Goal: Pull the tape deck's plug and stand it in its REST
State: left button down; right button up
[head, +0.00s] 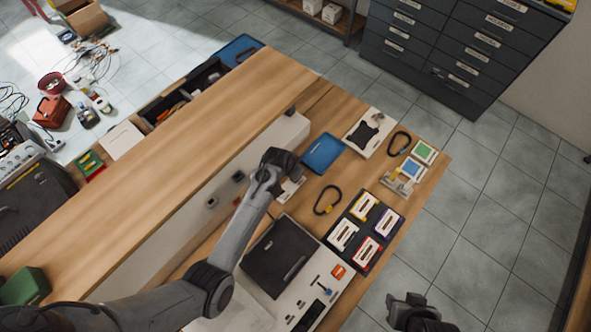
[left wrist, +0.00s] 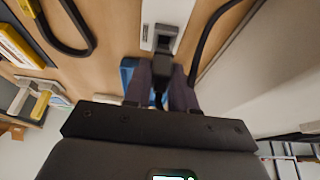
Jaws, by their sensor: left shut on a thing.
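My left gripper (head: 272,176) is shut on a dark plug (left wrist: 161,66), which shows between its fingers in the left wrist view. The plug's front end is at a grey holder on a small white block (left wrist: 168,14); I cannot tell whether it is seated or just above. This block, likely the REST, also shows in the head view (head: 291,189). A black cable (left wrist: 205,38) curves beside the block. The tape deck (head: 275,257), with a dark lid and pale control panel, stands nearer the front. My right gripper (head: 408,303) is away from the bench; its finger gap is unclear.
A raised wooden shelf (head: 190,130) and a white trunking with dark sockets (head: 238,176) run left of my left gripper. A cassette tray (head: 343,259), black loops (head: 328,200), a blue tray (head: 322,152) and a white board (head: 362,147) lie to the right.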

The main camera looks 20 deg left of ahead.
dwell(0.5)
pick_arm(q)
jog(key=shift+p, duration=0.3)
dwell(0.4)
jog(key=shift+f, duration=0.2)
dwell(0.6)
jog(key=shift+f+b, duration=0.45)
jog(key=shift+f, duration=0.2)
dwell(0.4)
jog(key=shift+f, duration=0.1)
dwell(0.5)
jog(key=c, duration=0.8)
grip_release()
jog(key=shift+c, duration=0.2)
